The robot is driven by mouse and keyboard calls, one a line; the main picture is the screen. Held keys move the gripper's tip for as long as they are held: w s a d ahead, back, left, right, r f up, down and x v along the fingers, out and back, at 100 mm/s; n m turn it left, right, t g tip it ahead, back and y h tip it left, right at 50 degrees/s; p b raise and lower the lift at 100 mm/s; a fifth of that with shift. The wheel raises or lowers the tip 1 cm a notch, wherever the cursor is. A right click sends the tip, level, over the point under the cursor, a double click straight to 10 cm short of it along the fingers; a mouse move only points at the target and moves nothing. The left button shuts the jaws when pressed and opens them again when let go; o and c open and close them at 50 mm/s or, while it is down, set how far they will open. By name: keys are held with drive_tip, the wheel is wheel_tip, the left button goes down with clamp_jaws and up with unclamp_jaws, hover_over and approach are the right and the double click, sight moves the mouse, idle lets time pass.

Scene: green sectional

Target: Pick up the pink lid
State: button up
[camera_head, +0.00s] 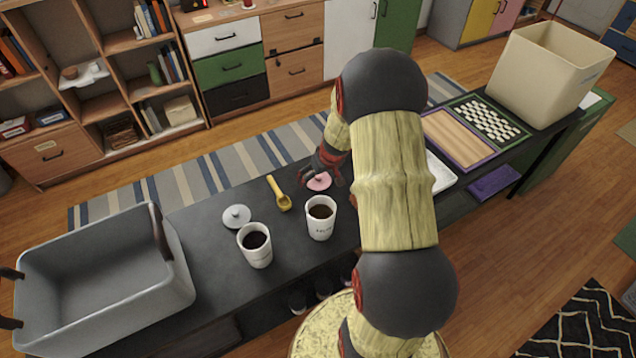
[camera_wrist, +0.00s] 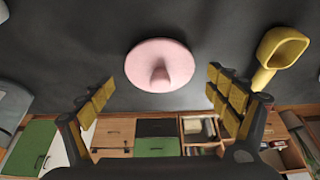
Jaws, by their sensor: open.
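The pink lid (camera_head: 319,181) lies on the dark tabletop (camera_head: 205,250), behind the right white cup and partly hidden by my gripper in the head view. In the wrist view the pink lid (camera_wrist: 160,65) is a round disc with a small knob, in the upper middle. My gripper (camera_head: 322,180) is over the lid area in the head view. In the wrist view my gripper (camera_wrist: 165,95) is open, its yellow-padded fingers on either side below the lid, with nothing between them. The lid appears apart from both fingers.
A yellow scoop (camera_head: 279,194) lies left of the lid. Two white cups with dark liquid stand in front, the right one (camera_head: 320,218) and the left one (camera_head: 255,245). A grey lid (camera_head: 236,216) and a grey bin (camera_head: 100,280) are at left. A white tray (camera_head: 440,172) lies right.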

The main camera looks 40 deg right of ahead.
drive_tip(key=shift+w+f, duration=0.15)
drive_tip(key=shift+f, duration=0.25)
drive_tip(key=shift+r, duration=0.1)
drive_tip(key=shift+c, duration=1.1)
drive_tip(key=c, duration=0.7)
drive_tip(key=shift+c, duration=0.6)
